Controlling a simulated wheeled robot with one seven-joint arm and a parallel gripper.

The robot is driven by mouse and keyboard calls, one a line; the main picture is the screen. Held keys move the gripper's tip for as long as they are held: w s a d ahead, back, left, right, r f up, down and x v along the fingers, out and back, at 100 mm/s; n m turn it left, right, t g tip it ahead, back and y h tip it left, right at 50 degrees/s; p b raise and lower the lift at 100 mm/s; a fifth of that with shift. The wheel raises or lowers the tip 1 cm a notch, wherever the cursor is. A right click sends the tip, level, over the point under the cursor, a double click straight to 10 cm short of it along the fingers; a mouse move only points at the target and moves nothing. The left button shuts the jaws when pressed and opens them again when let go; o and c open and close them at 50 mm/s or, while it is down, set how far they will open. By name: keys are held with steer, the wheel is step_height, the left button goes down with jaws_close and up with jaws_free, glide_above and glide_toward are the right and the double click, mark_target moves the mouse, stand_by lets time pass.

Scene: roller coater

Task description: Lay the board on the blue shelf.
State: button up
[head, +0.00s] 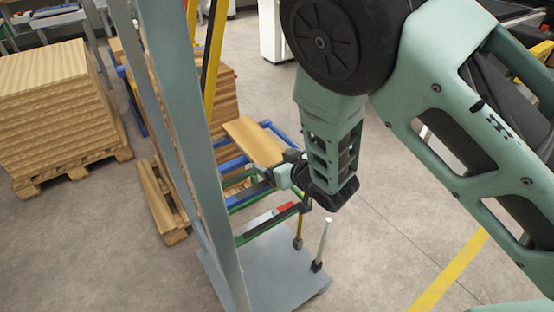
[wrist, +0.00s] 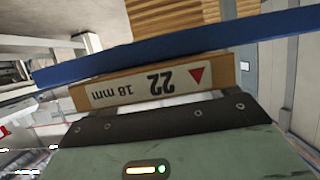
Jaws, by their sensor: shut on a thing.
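My gripper (head: 281,176) is shut on the near end of a light wooden board (head: 254,141). In the wrist view, the board's end (wrist: 150,87) carries a label with "22", "18 mm" and a red triangle, upside down. The board reaches away from my gripper among the rack's shelf rails. A blue shelf rail (head: 235,163) shows beside and below the board in the head view. In the wrist view, a long blue bar (wrist: 180,44) crosses just beyond the board's labelled end. I cannot tell whether board and shelf touch.
The rack has grey uprights (head: 190,130), a green shelf rail (head: 265,229) below and a grey base (head: 275,275). A tall stack of boards (head: 60,95) stands on a pallet at the left. Open floor with a yellow line (head: 450,270) lies at the right.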

steer(key=o, duration=1)
steer(key=shift+f, duration=0.1)
steer(key=shift+o, duration=0.2)
steer(key=shift+r, duration=0.2)
steer(key=s+d+r+g+h, duration=0.2)
steer(key=s+d+r+g, duration=0.1)
steer(key=s, duration=0.7)
steer(key=s+d+r+g+h+b, duration=0.1)
steer(key=s+d+r+g, duration=0.3)
steer(key=s, duration=0.6)
steer(key=s+d+r+g+h, duration=0.3)
steer(key=s+d+r, duration=0.3)
steer(key=s, duration=0.4)
steer(key=shift+s+d+r+n+g+h+b, duration=0.35)
steer(key=shift+d+r+n+g+h, duration=0.1)
steer(key=shift+g, duration=0.15)
